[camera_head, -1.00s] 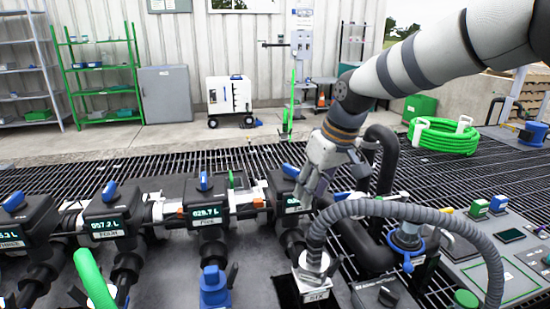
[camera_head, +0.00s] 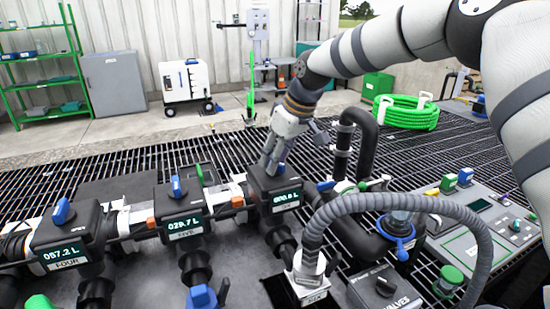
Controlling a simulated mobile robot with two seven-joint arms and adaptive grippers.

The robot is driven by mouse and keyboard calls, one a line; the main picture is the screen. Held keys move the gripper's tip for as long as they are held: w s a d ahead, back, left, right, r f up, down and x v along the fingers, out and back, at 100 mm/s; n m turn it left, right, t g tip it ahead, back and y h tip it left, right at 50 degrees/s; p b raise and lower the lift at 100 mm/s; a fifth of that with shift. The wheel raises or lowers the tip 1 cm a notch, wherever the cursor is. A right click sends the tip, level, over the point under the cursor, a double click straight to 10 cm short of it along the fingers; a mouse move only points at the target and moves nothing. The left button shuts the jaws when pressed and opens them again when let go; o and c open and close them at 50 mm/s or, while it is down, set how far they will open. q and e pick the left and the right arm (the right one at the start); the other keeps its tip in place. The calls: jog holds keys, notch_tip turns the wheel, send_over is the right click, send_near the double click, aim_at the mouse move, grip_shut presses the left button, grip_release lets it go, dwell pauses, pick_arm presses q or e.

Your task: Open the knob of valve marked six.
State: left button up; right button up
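The rightmost meter unit (camera_head: 259,199) of the row is a black block with a lit display that seems to read zero litres. Its own label is too small to read. My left gripper is out of view.
Units FIVE (camera_head: 160,208) and FOUR (camera_head: 91,228), with blue knobs, stand to the left. A grey corrugated hose (camera_head: 400,204) arches in front at right. A control panel (camera_head: 485,225) lies at far right. Black pipes (camera_head: 367,150) rise right of the gripper.

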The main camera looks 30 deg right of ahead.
jog(key=shift+w+f, duration=0.1)
jog(key=shift+f, duration=0.1)
grip_shut()
